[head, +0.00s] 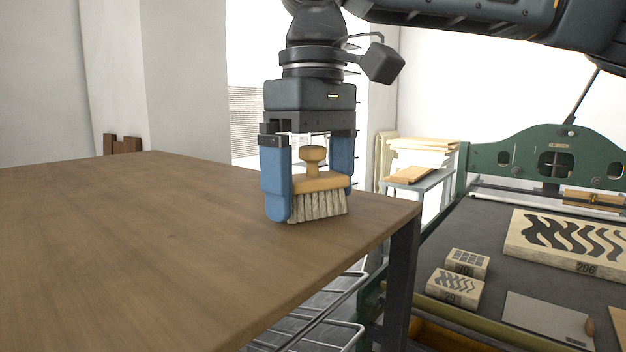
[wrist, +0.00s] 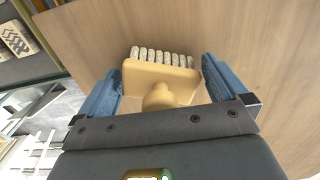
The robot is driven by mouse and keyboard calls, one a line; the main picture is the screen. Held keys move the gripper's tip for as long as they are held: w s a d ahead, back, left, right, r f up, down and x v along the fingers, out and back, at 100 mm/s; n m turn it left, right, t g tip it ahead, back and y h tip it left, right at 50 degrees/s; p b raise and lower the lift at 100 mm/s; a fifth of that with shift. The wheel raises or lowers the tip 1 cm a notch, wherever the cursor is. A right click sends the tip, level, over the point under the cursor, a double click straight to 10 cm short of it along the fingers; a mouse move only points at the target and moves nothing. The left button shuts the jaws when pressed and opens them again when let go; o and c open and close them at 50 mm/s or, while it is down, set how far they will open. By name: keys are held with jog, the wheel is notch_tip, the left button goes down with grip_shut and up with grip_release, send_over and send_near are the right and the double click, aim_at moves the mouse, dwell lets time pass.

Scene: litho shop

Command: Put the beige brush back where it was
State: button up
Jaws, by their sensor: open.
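The beige brush (head: 318,184) has a pale wooden block, a round knob on top and light bristles pointing down. It stands upright on the brown table (head: 150,235), near the table's right edge. My gripper (head: 312,190) points down over it, with one blue finger at each side of the block. The wrist view shows the brush (wrist: 162,80) between the two open fingers (wrist: 160,88), with gaps visible on both sides. In the head view the left finger hides part of the block's left end.
To the right is a green press with a dark bed (head: 480,240). On it lie a large patterned block (head: 570,240), two small blocks (head: 455,288) and a grey plate (head: 545,318). A small table with boards (head: 420,160) stands behind. The brown table's left is clear.

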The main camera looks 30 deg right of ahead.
aim_at(313, 146)
notch_tip(313, 146, up, 12)
jog(key=shift+r, duration=0.15)
dwell(0.4)
jog(key=shift+c, duration=0.4)
dwell(1.0)
